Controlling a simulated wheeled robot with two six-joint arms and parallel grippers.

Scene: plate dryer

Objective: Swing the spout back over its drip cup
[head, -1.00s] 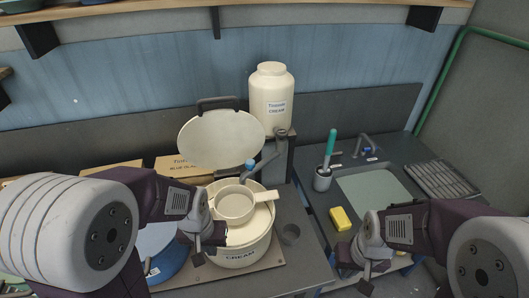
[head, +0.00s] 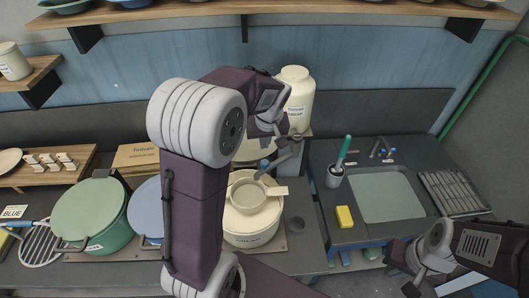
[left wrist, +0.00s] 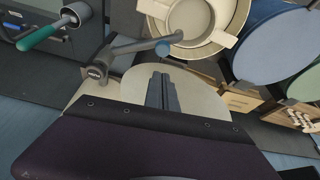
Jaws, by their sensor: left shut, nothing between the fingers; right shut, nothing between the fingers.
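The grey spout (head: 277,163) swings out from a post under the white thinning cream bottle (head: 297,97). My right gripper (head: 412,287) is shut and empty at lower right.
The pot's raised round lid (left wrist: 205,95) stands behind the spout, partly hidden by my left arm. Blue (head: 147,207) and green (head: 92,213) pots stand left. A sink (head: 383,197), yellow sponge (head: 344,217) and brush holder (head: 335,177) are right.

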